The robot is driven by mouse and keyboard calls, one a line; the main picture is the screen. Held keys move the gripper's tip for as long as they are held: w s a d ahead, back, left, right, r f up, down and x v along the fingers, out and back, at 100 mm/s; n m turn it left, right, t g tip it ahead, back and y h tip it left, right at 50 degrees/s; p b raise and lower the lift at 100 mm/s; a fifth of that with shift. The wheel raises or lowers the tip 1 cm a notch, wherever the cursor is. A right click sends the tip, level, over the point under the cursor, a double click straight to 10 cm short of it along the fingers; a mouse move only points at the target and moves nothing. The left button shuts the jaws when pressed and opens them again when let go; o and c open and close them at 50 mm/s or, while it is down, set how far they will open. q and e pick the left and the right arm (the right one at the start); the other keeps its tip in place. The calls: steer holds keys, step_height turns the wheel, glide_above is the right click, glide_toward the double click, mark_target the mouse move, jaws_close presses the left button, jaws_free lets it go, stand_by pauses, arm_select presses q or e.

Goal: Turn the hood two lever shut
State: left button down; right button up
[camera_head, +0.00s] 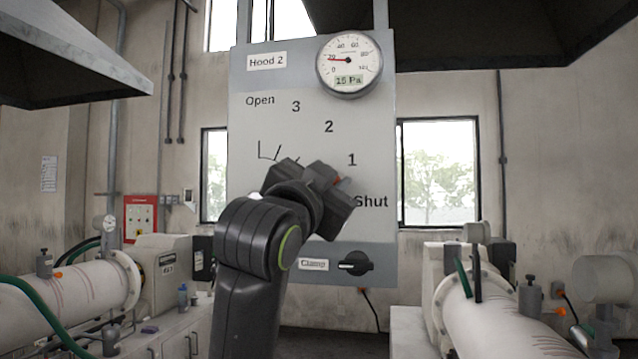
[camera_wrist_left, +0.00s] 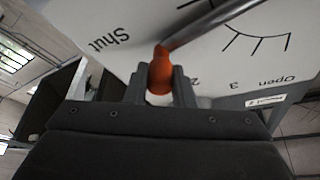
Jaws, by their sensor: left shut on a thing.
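The hood two panel (camera_head: 312,235) is a grey-white board with a scale running from Open through 3, 2 and 1 to Shut. My left gripper (camera_head: 338,188) is in front of its right half and covers most of the lever. In the left wrist view the gripper (camera_wrist_left: 160,88) is shut on the orange grip of the lever (camera_wrist_left: 160,70), whose metal bar runs to the upper right. In the head view a bit of orange shows between the 1 and Shut labels. The lever's pivot is hidden there. The gauge (camera_head: 348,64) reads 15 Pa.
A black clamp knob (camera_head: 357,264) sits at the panel's lower edge, below my gripper. White mills stand at left (camera_head: 75,293) and right (camera_head: 505,315). Dark hoods hang at the upper left (camera_head: 65,50) and upper right (camera_head: 500,30).

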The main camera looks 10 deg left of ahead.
arm_select(q)
step_height(320, 180, down, 2)
steer(key=shift+d+m+g+h+b, duration=0.1)
steer(key=shift+m+g+h+b, duration=0.2)
steer(key=shift+m+b, duration=0.45)
steer(key=shift+w+d+f+m+g+h+b, duration=0.1)
steer(key=shift+f+m+g+h+b, duration=0.3)
steer(key=shift+f+m, duration=0.55)
steer(key=c, duration=1.2)
jaws_free()
steer(key=shift+r, duration=0.2)
steer(key=shift+c, duration=0.2)
steer(key=b+v, duration=0.7)
steer(key=v, duration=1)
steer(key=shift+s, duration=0.3)
